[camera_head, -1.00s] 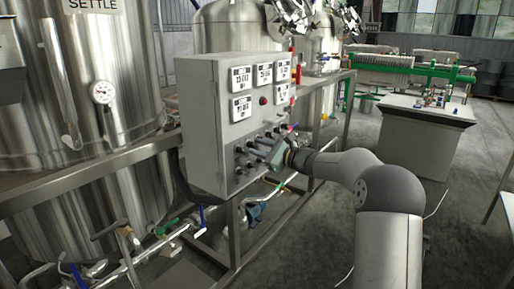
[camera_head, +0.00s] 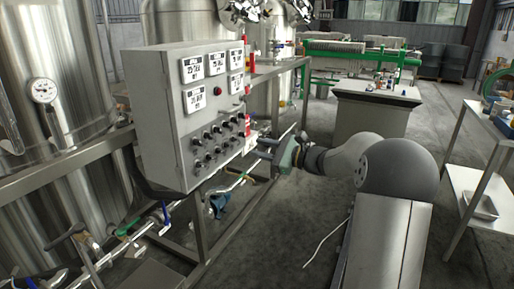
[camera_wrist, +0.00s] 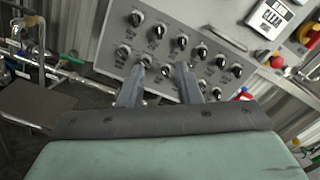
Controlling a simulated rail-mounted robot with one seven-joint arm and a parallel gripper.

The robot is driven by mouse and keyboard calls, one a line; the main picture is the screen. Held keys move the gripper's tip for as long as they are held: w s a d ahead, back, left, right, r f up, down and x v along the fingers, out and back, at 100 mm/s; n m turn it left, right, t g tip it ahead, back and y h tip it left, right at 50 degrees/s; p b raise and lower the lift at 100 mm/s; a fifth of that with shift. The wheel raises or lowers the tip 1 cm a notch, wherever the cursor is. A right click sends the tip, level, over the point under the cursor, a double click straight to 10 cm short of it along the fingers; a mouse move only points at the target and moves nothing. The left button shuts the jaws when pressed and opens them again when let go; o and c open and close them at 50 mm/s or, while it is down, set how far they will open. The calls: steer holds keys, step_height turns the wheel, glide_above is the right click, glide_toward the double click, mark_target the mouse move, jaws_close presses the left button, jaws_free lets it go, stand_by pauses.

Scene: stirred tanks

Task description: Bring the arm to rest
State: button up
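My arm (camera_head: 345,165) reaches from the lower right towards the grey control box (camera_head: 165,115). My gripper (camera_head: 262,145) is just right of the box's knob panel in the head view. In the wrist view my gripper (camera_wrist: 162,67) has its two fingers apart with nothing between them. The fingers point at the knob panel (camera_wrist: 205,25), and the black knobs show beyond and around the fingertips. Contact between the fingertips and the panel cannot be made out, but they look clear of it.
Steel tanks (camera_head: 60,75) stand behind the control box. Pipes and valves (camera_head: 125,230) run low on the left. A metal table (camera_head: 490,120) stands at the right and a white-topped bench (camera_head: 375,93) at the back. Floor between them is open.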

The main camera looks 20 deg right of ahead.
steer(key=shift+a, duration=0.1)
steer(key=s+a+n+g+h+p, duration=0.3)
steer(key=s+a+n+g+p, duration=0.55)
steer(key=s+a, duration=0.75)
steer(key=s+d+n+g+h+p, duration=0.1)
steer(key=s+n+g+h+p, duration=0.1)
steer(key=s+n, duration=0.4)
steer(key=s+d+n+g+h+p, duration=0.2)
steer(key=s+n+h+p, duration=0.3)
steer(key=s, duration=1.1)
steer(key=shift+s+f+n+h+p, duration=0.15)
steer(key=shift+s+n+h+p, duration=0.2)
steer(key=shift+n+h, duration=0.75)
steer(key=shift+o, duration=0.3)
